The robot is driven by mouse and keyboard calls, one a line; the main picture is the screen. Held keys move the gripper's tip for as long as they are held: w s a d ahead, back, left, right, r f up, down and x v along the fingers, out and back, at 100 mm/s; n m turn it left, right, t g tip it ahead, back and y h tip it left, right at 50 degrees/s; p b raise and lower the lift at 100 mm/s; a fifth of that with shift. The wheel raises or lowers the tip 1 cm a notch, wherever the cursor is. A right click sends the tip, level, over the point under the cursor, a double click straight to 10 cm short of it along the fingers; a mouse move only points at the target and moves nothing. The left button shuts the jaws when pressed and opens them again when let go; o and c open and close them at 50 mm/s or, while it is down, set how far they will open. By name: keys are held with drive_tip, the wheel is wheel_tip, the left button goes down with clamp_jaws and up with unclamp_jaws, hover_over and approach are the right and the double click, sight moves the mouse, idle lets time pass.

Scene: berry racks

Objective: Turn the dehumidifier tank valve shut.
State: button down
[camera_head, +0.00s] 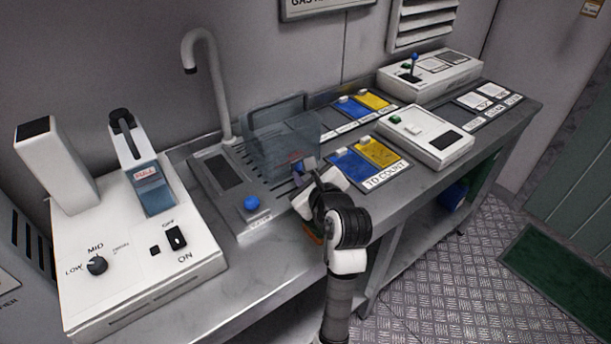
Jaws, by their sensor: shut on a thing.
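A white unit (135,262) at the left of the bench has a blue tank (155,199) labelled FULL, apparently the dehumidifier. A round black knob (97,265) and a black rocker switch (176,238) sit on its top. I cannot make out a valve on the tank. My gripper (300,170) is well to the right of this unit, in front of a clear box. It is shut on a small, dark bluish thing (297,166), mostly hidden by the fingers and too small to identify.
A tap (204,75) rises behind a drain panel with a blue knob (251,202). Blue and yellow mats (381,152) and a white device (428,137) lie to the right. The front left bench strip is clear.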

drive_tip(key=c, duration=1.2)
unclamp_jaws()
drive_tip(key=shift+c, duration=0.2)
